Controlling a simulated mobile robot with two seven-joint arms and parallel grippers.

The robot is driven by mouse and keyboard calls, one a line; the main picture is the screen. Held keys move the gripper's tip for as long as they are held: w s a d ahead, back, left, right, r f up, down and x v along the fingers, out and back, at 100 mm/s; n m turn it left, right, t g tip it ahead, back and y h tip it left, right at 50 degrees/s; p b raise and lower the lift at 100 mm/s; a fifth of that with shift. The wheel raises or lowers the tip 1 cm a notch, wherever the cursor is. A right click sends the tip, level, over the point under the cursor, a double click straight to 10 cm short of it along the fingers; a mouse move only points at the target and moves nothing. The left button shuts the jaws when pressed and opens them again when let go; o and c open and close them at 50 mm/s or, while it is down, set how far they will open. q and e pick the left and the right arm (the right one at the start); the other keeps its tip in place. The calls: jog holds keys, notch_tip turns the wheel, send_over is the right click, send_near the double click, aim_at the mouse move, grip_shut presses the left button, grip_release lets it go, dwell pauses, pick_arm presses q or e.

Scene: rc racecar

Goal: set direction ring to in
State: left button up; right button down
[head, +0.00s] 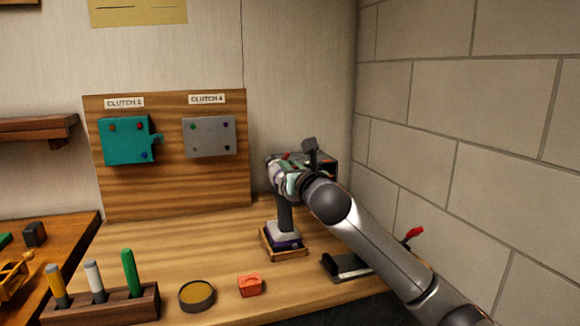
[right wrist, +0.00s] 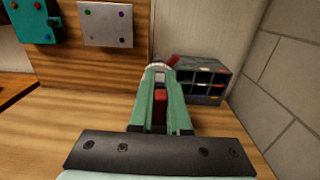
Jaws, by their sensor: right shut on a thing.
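A drill-like power tool (head: 285,215) stands upright in a small wooden holder (head: 268,245) on the wooden bench. It has a dark handle and a pale and purple foot. My right gripper (head: 284,178) is at the top of the tool and covers most of its head. In the right wrist view its green fingers (right wrist: 157,72) are close together, shut on the tool's head. A grey rounded part shows at the fingertips and a red part between the fingers. The direction ring's setting and any markings cannot be made out. My left gripper is not in view.
A compartment box (right wrist: 195,82) stands behind, by the block wall. A board with a teal plate (head: 126,141) and a grey plate (head: 209,137) is at the back. In front are a marker rack (head: 105,306), a round tin (head: 197,295) and an orange block (head: 250,285).

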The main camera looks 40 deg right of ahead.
jog(key=shift+s+d+r+m+p, duration=0.1)
jog(key=shift+d+m+p, duration=0.1)
jog(key=shift+m+p, duration=0.45)
jog(key=shift+d+m+p, duration=0.25)
jog(key=shift+m+p, duration=0.3)
jog(key=shift+p, duration=0.05)
jog(key=shift+s+d+f+m+p, duration=0.15)
jog(key=shift+d+f+m+p, duration=0.1)
jog(key=shift+m+p, duration=0.35)
jog(key=shift+s+d+f+m+p, duration=0.15)
jog(key=shift+d+m+p, duration=0.15)
jog(key=shift+m, duration=0.7)
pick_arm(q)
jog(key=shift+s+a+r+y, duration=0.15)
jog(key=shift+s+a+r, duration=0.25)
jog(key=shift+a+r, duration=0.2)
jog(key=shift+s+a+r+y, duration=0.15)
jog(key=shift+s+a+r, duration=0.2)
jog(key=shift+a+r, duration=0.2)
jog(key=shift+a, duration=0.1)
pick_arm(e)
jog(key=c, duration=0.9)
grip_release()
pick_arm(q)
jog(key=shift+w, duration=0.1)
